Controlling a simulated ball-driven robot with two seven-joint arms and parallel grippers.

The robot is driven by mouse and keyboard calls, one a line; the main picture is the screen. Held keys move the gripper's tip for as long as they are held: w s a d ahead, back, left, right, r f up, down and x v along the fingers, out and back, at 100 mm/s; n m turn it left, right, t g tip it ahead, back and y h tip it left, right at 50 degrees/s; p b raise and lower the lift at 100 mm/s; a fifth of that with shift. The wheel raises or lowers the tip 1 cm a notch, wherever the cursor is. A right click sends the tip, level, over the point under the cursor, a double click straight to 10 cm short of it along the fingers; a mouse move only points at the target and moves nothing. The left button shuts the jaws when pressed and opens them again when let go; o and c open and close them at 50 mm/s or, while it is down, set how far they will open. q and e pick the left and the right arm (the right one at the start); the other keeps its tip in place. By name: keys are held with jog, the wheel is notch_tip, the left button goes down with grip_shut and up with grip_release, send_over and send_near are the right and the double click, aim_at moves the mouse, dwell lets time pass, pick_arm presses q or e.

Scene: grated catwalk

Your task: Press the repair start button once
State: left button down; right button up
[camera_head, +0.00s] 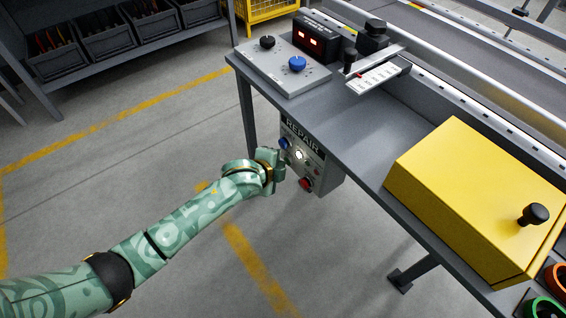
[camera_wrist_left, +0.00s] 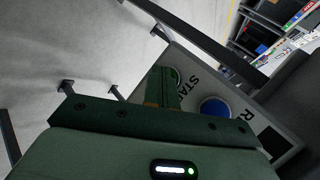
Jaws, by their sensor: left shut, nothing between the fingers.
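The repair control box (camera_head: 325,172), marked REPAIR, hangs under the front edge of the bench. It carries a blue button (camera_head: 284,143), a white lit one (camera_head: 299,155) and a red one (camera_head: 306,184). My left gripper (camera_head: 278,170) is shut and empty, right in front of the box's left side. Whether the fingertips touch the green button cannot be told. My right gripper is not in view.
The grey bench (camera_head: 350,130) holds a panel with black and blue knobs (camera_head: 285,65), a red-lit display (camera_head: 318,38) and a yellow box (camera_head: 470,190). A shelf of dark bins (camera_head: 105,40) stands back left. The floor on the left is clear.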

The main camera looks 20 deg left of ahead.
pick_arm(q)
jog(key=shift+s+a+p, duration=0.7)
jog(key=shift+s+p, duration=0.15)
jog(key=shift+s, duration=0.15)
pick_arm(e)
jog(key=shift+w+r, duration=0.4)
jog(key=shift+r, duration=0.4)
